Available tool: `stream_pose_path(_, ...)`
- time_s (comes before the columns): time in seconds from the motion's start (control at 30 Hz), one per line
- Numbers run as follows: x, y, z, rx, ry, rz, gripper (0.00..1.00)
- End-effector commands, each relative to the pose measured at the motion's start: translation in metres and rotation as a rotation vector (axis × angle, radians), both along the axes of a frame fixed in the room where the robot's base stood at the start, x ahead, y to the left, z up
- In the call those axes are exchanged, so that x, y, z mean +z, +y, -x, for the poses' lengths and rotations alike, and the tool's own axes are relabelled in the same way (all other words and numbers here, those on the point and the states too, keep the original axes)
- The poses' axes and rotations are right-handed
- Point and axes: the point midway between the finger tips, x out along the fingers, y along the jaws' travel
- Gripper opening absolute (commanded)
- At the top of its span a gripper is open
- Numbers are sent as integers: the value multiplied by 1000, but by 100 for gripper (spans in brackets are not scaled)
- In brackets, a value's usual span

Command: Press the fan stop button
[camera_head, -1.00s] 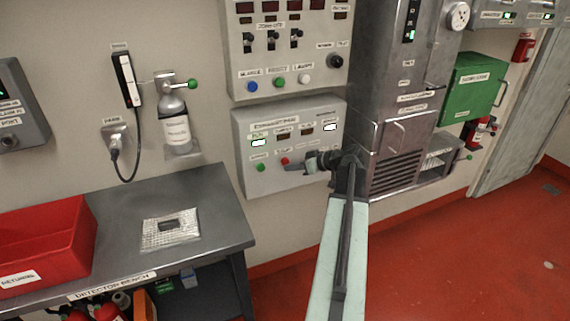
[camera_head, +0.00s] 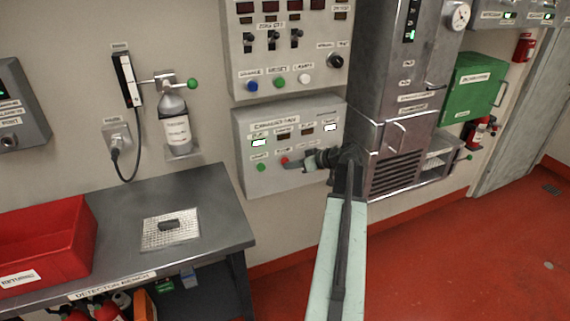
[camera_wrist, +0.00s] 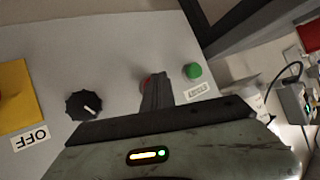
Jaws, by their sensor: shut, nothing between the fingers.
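The exhaust fan panel (camera_head: 290,185) is a grey box on the wall, in the middle of the head view. It carries a red button (camera_head: 285,160) and a green button (camera_head: 261,167) to its left. My gripper (camera_head: 290,165) is shut and empty, its tip right at the red button. In the wrist view, the shut fingers (camera_wrist: 154,82) cover most of the red button (camera_wrist: 145,81). The green button (camera_wrist: 193,70) is clear to their right, above a small label. I cannot tell whether the fingertips touch the red button.
A black knob (camera_wrist: 84,104) and a yellow part (camera_wrist: 14,90) by an OFF label lie left of the fingers in the wrist view. A tall metal cabinet (camera_head: 385,150) stands close right of the panel. The bench (camera_head: 215,215) with a red bin (camera_head: 75,235) is at lower left.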

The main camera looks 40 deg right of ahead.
Motion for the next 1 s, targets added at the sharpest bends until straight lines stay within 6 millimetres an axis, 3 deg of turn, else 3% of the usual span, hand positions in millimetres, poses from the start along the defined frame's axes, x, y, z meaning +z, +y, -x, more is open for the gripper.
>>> stream_pose_path(1.0,0,-3,-8,-1,-2,0,0)
